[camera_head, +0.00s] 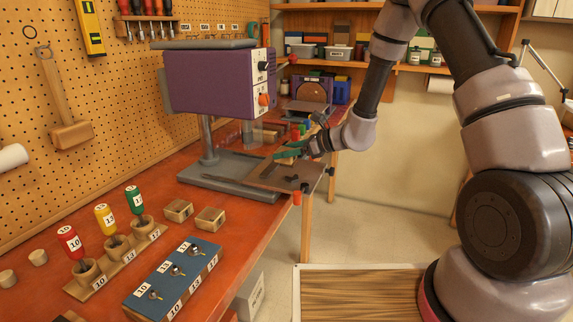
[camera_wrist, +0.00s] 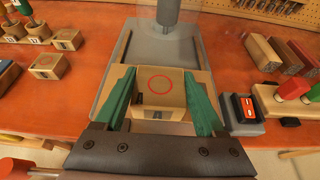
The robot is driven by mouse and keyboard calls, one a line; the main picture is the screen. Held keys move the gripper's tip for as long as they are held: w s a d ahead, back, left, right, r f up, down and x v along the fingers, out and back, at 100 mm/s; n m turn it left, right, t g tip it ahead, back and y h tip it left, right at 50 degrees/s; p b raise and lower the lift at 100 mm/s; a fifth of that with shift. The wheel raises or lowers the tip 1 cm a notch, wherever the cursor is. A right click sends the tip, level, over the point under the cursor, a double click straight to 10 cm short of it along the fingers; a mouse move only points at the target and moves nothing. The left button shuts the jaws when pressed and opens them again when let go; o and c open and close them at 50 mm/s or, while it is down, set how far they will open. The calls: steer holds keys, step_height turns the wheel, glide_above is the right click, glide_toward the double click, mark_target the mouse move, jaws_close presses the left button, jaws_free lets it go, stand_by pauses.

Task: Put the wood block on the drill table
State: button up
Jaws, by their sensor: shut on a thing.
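The wood block (camera_wrist: 160,88) is tan, with a red circle on its top and a dark slot in its near side. My gripper (camera_wrist: 160,101) is shut on it, with a green finger on either side. In the head view my gripper (camera_head: 290,154) is over the drill table (camera_head: 268,178), a brownish plate in front of the column of the purple drill press (camera_head: 212,82). The fingers hide most of the block in the head view. I cannot tell whether it touches the table.
Two similar wood blocks (camera_head: 178,210) (camera_head: 210,218) lie on the red workbench (camera_head: 190,262). Nearby are a blue numbered rack (camera_head: 172,283) and a holder (camera_head: 115,262) with colored-handled tools around it.

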mark_target(286, 173)
steer(key=shift+f, duration=2.1)
steer(key=shift+f, duration=0.1)
steer(key=o, duration=1.3)
steer(key=shift+o, duration=0.2)
steer(key=v, duration=1.2)
steer(key=s+d+r+n+g+h, duration=0.1)
steer(key=s+r+n+g, duration=0.1)
steer(key=s+r+n, duration=0.45)
steer(key=s+d+r+n+g+h, duration=0.15)
steer(key=s+r+n, duration=0.25)
steer(key=r, duration=0.6)
steer(key=s+d+r+n+t+h, duration=0.6)
steer(key=s+d+r, duration=0.6)
steer(key=d, duration=0.2)
steer(key=shift+s+r+n+h, duration=0.2)
steer(key=shift+s+n+h, duration=0.35)
steer(key=shift+h, duration=0.6)
